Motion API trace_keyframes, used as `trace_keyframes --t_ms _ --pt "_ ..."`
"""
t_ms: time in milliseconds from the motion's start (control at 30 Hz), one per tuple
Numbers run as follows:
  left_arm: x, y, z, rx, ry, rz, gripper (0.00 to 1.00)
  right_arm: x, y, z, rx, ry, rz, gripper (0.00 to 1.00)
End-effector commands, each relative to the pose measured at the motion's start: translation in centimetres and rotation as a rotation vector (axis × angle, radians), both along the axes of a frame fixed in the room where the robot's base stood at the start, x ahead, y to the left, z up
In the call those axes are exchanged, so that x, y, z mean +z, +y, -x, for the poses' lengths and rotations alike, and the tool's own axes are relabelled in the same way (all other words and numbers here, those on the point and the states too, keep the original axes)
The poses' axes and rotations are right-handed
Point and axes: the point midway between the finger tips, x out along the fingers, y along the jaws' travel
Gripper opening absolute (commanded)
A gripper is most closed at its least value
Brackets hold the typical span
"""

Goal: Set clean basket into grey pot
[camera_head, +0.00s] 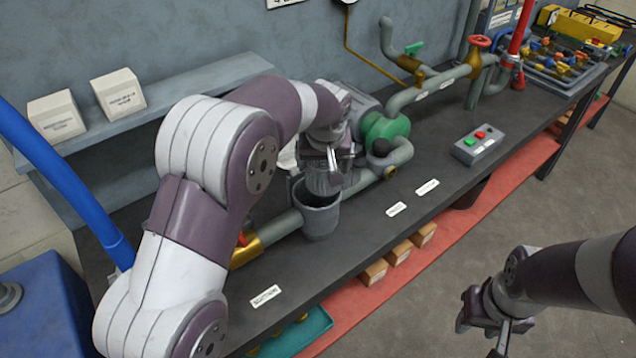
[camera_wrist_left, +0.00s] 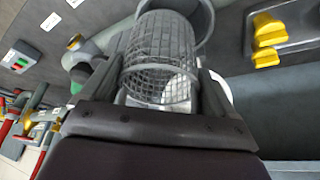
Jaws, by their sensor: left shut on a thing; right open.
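The grey pot (camera_head: 318,222) stands in the pipe line on the dark workbench, with its mouth open upward. My left gripper (camera_head: 335,160) is just above the pot and is shut on a grey wire-mesh basket (camera_head: 324,183). In the left wrist view the basket (camera_wrist_left: 160,55) sits between the two fingers, and its far end overlaps the pot's rim (camera_wrist_left: 207,22). I cannot tell how deep its lower end is in the pot. My right gripper (camera_head: 490,322) is open and empty, out over the floor at the lower right.
A green motor (camera_head: 388,132) and pipes stand just right of the pot. A button box (camera_head: 479,145) sits further right on the bench. White boxes (camera_head: 118,94) stand on a shelf at the back left. A teal tray (camera_head: 295,335) is below the bench's front edge.

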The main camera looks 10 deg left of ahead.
Motion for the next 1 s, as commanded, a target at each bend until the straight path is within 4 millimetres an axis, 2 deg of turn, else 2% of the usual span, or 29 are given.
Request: trace_keyframes --t_ms 100,367,1000 --pt "-0.8 1.5 0.1 0.001 0.000 0.000 0.53 0.3 0.0 0.0 0.000 0.000 0.000 0.43" --pt "-4.7 1.7 0.1 -0.001 0.000 0.001 0.53 0.6 0.0 0.0 0.000 0.001 0.000 0.43" --pt "-6.2 1.6 0.1 -0.001 -0.001 0.000 0.53 -0.5 0.0 0.0 0.000 0.001 0.000 0.43"
